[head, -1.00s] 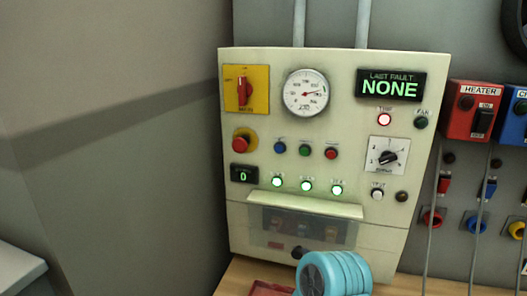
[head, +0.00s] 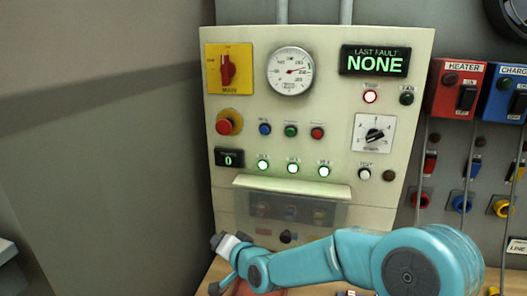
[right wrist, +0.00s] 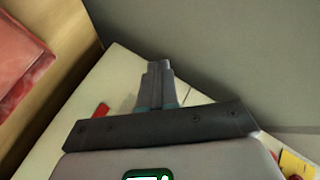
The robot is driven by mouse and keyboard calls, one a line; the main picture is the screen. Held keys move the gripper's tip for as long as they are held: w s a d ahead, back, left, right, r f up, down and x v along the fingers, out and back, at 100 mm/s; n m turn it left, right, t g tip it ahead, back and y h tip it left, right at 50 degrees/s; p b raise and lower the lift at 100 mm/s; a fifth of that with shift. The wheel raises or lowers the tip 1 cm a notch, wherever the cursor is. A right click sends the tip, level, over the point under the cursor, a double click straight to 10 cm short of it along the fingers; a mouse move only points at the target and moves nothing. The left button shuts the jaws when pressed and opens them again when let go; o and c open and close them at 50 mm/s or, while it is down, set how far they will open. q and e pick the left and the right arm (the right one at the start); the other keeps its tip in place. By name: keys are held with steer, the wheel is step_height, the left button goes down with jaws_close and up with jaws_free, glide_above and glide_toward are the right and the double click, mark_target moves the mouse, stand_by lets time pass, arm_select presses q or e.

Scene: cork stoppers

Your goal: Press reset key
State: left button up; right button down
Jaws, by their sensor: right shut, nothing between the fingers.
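The cream control panel (head: 330,105) stands against the back wall in the head view. A blue button (head: 264,128), a green button (head: 291,131) and a red button (head: 317,133) sit in a row in its middle; their small labels are not readable, so I cannot tell which is the reset key. My right gripper (head: 217,240) is at the panel's lower left corner, below and apart from these buttons. In the right wrist view its fingers (right wrist: 159,68) are shut and empty. My left gripper is not in view.
A clear flap (head: 245,205) under a cream ledge (head: 290,188) covers several controls low on the panel. A red emergency knob (head: 224,126), a rotary switch (head: 374,134) and three lit green lamps surround the buttons. Red (head: 452,92) and blue (head: 502,96) boxes hang at right.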

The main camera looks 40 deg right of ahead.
mark_target(264, 131)
steer(key=s+d+r+t+h+b, duration=0.1)
steer(key=s+d+r+t, duration=0.1)
steer(key=r, duration=0.6)
steer(key=s+d+r+m+t+b, duration=0.1)
steer(key=s+d+r+t, duration=0.1)
steer(key=r, duration=0.6)
steer(key=s+d+r+m+t+h+b, duration=0.1)
steer(key=s+d+r+t, duration=0.1)
steer(key=r, duration=0.6)
steer(key=shift+s+r+t+h, duration=0.15)
steer(key=shift+r+t+h, duration=0.15)
steer(key=shift+r, duration=0.1)
steer(key=shift+w+d+p, duration=0.6)
steer(key=shift+w+d, duration=0.85)
steer(key=shift+d, duration=0.25)
steer(key=shift+w+d+p, duration=0.55)
steer(key=shift+w+d, duration=0.9)
steer(key=shift+d, duration=0.25)
steer(key=shift+d, duration=0.1)
steer(key=shift+w+d, duration=0.2)
steer(key=shift+w, duration=0.05)
